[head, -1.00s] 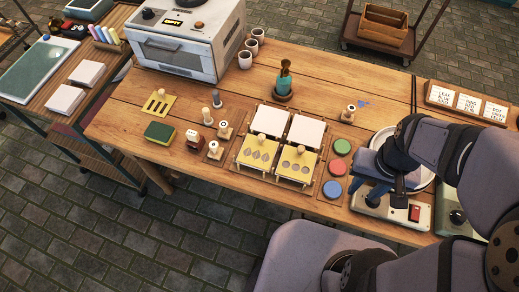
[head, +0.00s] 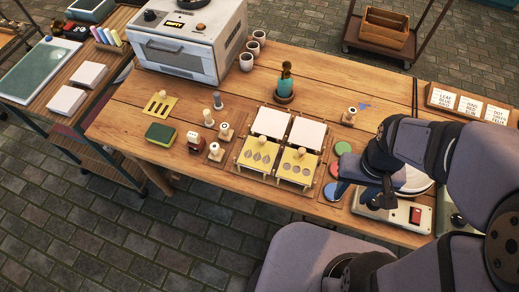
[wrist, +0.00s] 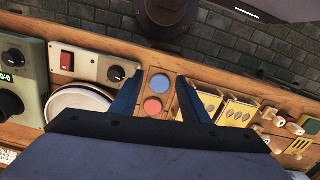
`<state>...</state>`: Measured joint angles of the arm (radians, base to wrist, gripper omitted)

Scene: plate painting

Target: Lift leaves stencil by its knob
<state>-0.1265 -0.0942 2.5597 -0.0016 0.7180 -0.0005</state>
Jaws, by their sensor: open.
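The leaves stencil (head: 257,157) is a yellow plate with leaf-shaped cutouts and a pale round knob (head: 269,143). It lies at the front left of the tile group in the head view. In the wrist view the leaves stencil (wrist: 239,112) is right of my fingers, its cutouts hard to make out. My gripper (head: 364,192) is open and empty, over the table to the right of the stencils. In the wrist view my gripper (wrist: 157,103) has its fingers spread, with the paint pads between them. The gripper is apart from the knob.
The dots stencil (head: 297,166) with its own knob sits right beside the leaves stencil. Green, red and blue pads (head: 332,191) stand between it and my gripper. Pale tiles (head: 271,122) lie behind.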

